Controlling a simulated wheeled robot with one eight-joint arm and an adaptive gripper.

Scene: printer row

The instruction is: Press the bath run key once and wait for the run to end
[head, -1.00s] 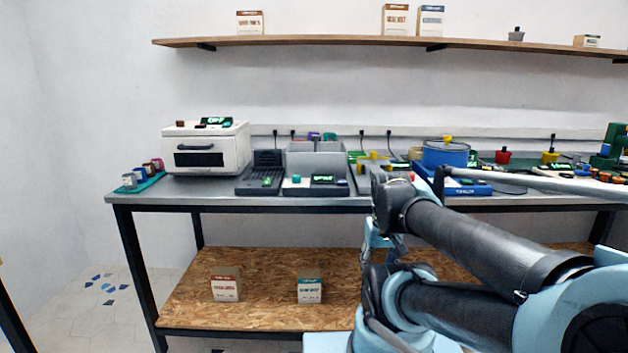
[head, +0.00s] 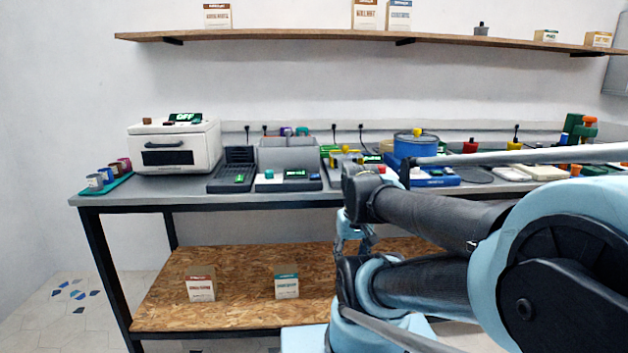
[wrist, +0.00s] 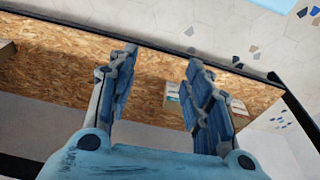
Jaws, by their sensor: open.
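The display text is not legible. My gripper (wrist: 162,64) is open and empty in the wrist view, pointing down over the lower wooden shelf, with nothing between its fingers. In the head view my arm is folded right of the tank, in front of the bench, clear of the teal key.
A white oven-like device (head: 175,148) showing OFF and a dark keypad unit (head: 232,170) stand left of the tank. A blue round pot (head: 416,147) stands to its right. Small boxes (head: 287,283) sit on the lower shelf (head: 235,307). A wall shelf (head: 300,34) runs above.

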